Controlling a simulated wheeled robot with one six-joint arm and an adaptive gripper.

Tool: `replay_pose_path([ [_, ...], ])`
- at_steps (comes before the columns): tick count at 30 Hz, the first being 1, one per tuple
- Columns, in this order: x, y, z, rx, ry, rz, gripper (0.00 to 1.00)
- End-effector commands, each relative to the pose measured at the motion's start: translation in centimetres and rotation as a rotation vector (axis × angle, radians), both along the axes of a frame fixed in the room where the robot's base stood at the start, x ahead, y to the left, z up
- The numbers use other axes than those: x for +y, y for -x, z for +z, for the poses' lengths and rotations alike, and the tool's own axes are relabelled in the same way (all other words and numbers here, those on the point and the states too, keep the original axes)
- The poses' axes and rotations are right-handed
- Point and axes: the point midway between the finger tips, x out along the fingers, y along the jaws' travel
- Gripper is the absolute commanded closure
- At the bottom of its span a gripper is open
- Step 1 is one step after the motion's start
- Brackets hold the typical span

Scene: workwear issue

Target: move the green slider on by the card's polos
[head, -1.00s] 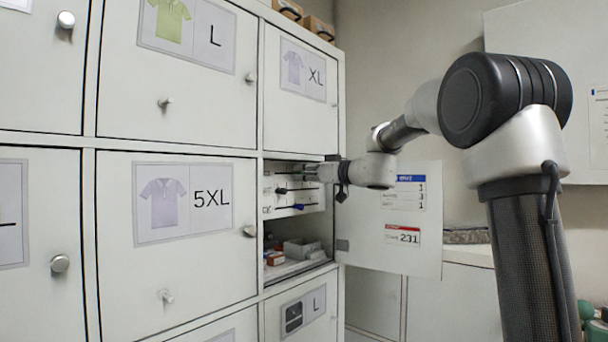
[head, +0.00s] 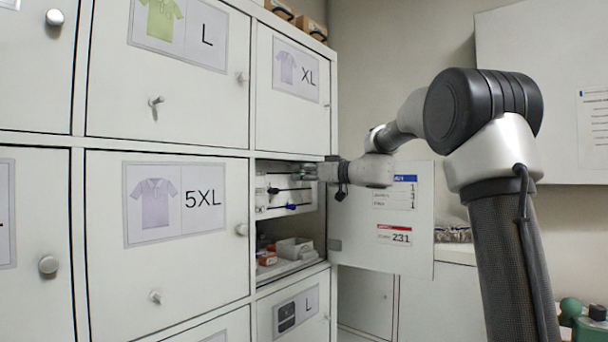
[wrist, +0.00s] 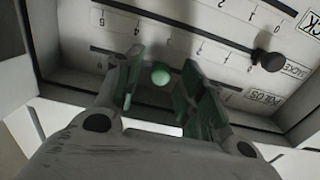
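The green slider (wrist: 160,76) is a round green knob in the wrist view, on a slotted panel (wrist: 215,20). Its slot seems to be the one in line with the POLOS label (wrist: 265,97). My gripper (wrist: 157,85) has green-padded fingers on either side of the knob, with a visible gap at the left finger; contact at the right finger is unclear. In the head view my gripper (head: 308,173) reaches into the open locker at the panel. The card (head: 396,194) with a blue header is on the open door; its lines are too small to read surely.
A blue knob (head: 290,206) is lower on the panel. Small boxes (head: 293,248) lie below. The open door (head: 350,250) stands right beside my wrist. A red-headed card (head: 394,235) reads 231.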

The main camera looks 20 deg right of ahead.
Motion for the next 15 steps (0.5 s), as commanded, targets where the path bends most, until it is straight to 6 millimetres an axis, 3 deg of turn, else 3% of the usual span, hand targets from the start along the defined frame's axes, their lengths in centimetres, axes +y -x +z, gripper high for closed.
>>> replay_pose_path([
  [7,-0.8,0.9,0.0,0.001,0.000,-0.002,0.61],
  [15,-4.2,5.6,0.0,-0.001,0.001,-0.005,0.61],
])
